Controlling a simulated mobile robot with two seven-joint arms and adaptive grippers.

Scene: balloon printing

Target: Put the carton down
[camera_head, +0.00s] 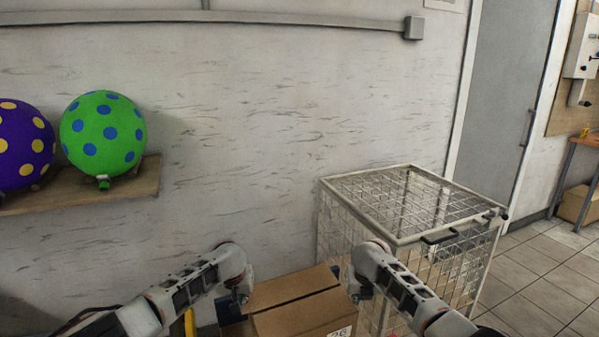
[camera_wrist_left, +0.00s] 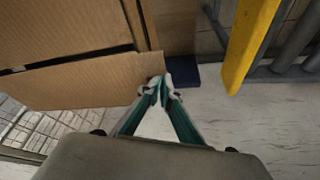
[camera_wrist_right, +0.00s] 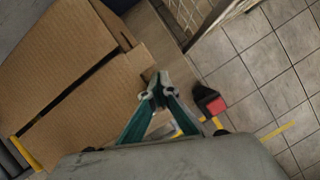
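A brown cardboard carton (camera_head: 303,312) with a printed label is at the bottom centre of the head view, between my two grippers. Its top flaps show in the left wrist view (camera_wrist_left: 70,85) and the right wrist view (camera_wrist_right: 90,105). My left gripper (camera_head: 243,294) is at the carton's left side, its fingertips together beside a flap edge. My right gripper (camera_head: 358,292) is at the right side, fingertips also together next to a flap edge. I cannot tell whether either pinches cardboard. The carton's underside and what bears it are hidden.
A wire cage (camera_head: 400,202) stands close behind and right of the carton. A wall shelf (camera_head: 90,192) at left holds a green spotted balloon (camera_head: 103,133) and a purple one (camera_head: 22,145). A yellow post (camera_wrist_left: 250,42) is near my left gripper. Tiled floor is open at right.

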